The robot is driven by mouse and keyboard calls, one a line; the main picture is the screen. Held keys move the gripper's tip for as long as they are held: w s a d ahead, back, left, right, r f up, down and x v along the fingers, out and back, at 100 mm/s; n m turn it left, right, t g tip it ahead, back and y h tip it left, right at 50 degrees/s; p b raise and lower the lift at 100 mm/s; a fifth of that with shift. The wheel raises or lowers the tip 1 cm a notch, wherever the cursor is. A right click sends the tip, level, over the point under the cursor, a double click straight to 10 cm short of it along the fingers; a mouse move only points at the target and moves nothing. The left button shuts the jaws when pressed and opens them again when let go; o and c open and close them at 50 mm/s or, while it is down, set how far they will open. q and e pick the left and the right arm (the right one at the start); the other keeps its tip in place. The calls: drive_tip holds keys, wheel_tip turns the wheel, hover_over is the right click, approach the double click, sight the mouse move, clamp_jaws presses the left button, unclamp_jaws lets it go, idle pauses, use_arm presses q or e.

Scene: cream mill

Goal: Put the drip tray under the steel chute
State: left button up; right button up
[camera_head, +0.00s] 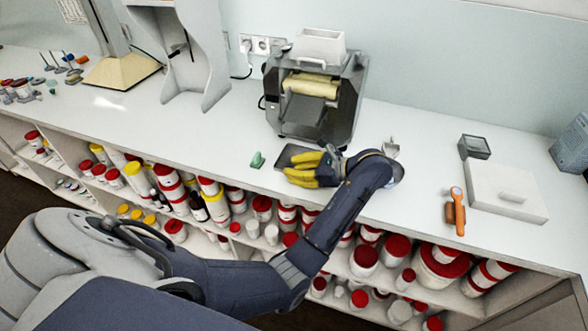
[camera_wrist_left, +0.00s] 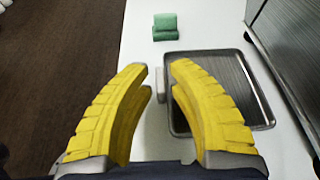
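The drip tray (camera_head: 287,156) is a shallow dark metal tray on the white counter, in front of the mill. It also shows in the left wrist view (camera_wrist_left: 205,65), with a small light grey tab on its left side. The steel chute (camera_head: 303,115) slopes down at the mill's front, behind the tray. My left gripper (camera_head: 291,172) has yellow fingers over the tray's near edge and partly hides it. In the left wrist view my left gripper (camera_wrist_left: 158,68) is open, with the tab between its fingertips. Contact cannot be told. My right gripper is not in view.
The mill (camera_head: 345,95) stands behind the tray. A green block (camera_head: 257,160) lies just left of the tray. A small metal scoop (camera_head: 390,147) lies to the right. An orange-handled tool (camera_head: 456,212) and white box (camera_head: 507,190) are farther right. Shelves of jars lie below the counter's front edge.

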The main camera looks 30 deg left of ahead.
use_arm(q)
drive_tip(key=shift+o, duration=1)
drive_tip(key=shift+d, duration=0.1)
drive_tip(key=shift+v, duration=1.95)
